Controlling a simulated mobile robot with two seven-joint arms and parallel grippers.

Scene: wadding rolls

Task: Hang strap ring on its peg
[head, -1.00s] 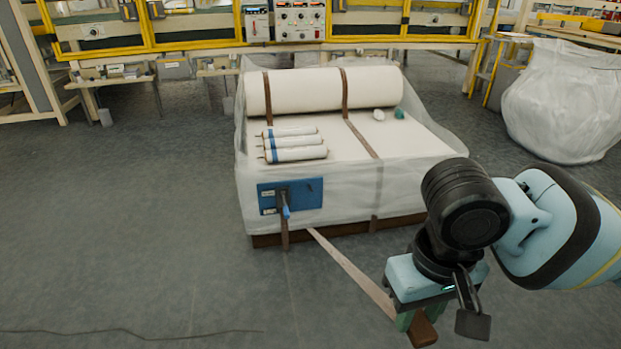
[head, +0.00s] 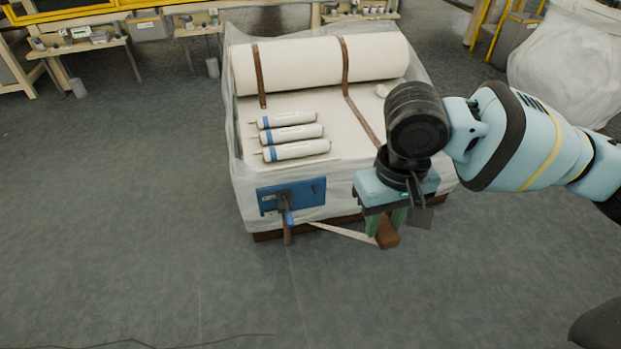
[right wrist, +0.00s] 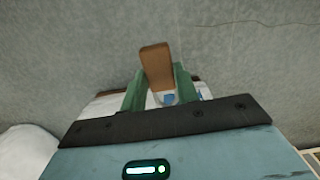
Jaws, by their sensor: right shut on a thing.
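My right gripper (head: 385,222) is shut on a brown strap end piece (head: 388,239), in front of the pallet's right front part. The brown piece shows between the green fingers (right wrist: 156,66) in the right wrist view; I cannot make out a ring opening in it. A pale strap (head: 345,232) runs from it left to the pallet's lower front. A blue panel (head: 270,196) is on the wrapped front, left of the gripper. It carries a dark lever with a blue handle (head: 289,217) and a small dark peg-like part near its right edge. My left gripper is not in view.
The wrapped wadding stack (head: 235,150) has a large white roll (head: 310,65) strapped on top and several small rolls (head: 292,133) before it. A wrapped white bundle (head: 565,65) stands back right. Benches line the back. Floor left and in front is clear.

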